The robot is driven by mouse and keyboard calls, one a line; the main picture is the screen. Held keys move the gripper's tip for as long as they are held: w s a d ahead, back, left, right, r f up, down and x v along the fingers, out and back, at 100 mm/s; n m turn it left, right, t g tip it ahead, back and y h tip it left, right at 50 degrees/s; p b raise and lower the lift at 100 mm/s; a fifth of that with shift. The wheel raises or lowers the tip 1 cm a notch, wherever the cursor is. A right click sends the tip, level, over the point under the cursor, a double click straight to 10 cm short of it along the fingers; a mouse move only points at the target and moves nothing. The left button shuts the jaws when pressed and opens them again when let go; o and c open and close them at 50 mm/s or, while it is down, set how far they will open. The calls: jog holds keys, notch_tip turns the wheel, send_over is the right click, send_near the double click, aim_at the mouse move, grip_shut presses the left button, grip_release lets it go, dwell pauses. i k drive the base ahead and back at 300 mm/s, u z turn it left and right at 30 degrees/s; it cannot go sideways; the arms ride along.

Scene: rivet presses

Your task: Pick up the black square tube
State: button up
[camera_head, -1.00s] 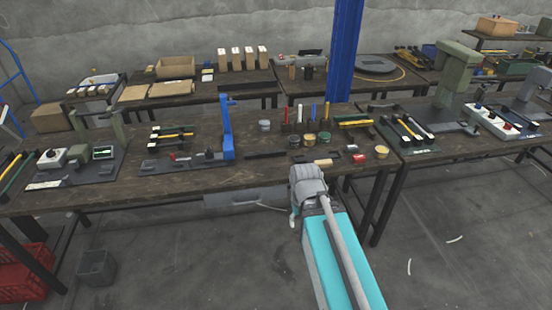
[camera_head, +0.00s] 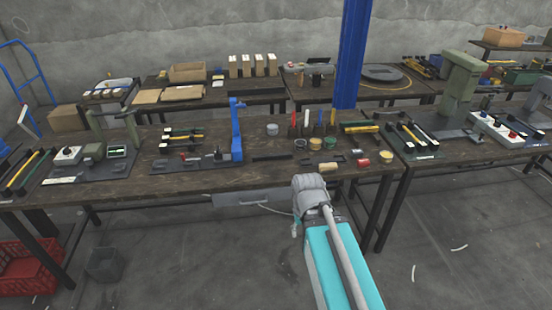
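Several dark tubes or bars with yellow and green ones among them lie on the long workbench (camera_head: 225,180). One group (camera_head: 183,134) lies left of the blue press (camera_head: 236,130), and another group (camera_head: 362,127) lies right of the middle. A flat dark bar (camera_head: 272,157) lies on the bench right of the blue press. These are too small for me to tell which is the black square tube. My arm reaches toward the bench's front edge from below; its grey joint shows, but my gripper cannot be made out.
Upright coloured tools (camera_head: 318,118), small round tins (camera_head: 330,140) and a red can (camera_head: 363,162) crowd the bench's middle. A green press (camera_head: 462,85) stands at right. Red crates (camera_head: 30,265) and a grey bin (camera_head: 104,264) sit on the floor at left. The floor in front is otherwise mostly open.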

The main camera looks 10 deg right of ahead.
aim_at(258, 158)
jog(key=u, duration=0.05)
jog(key=i, duration=0.9)
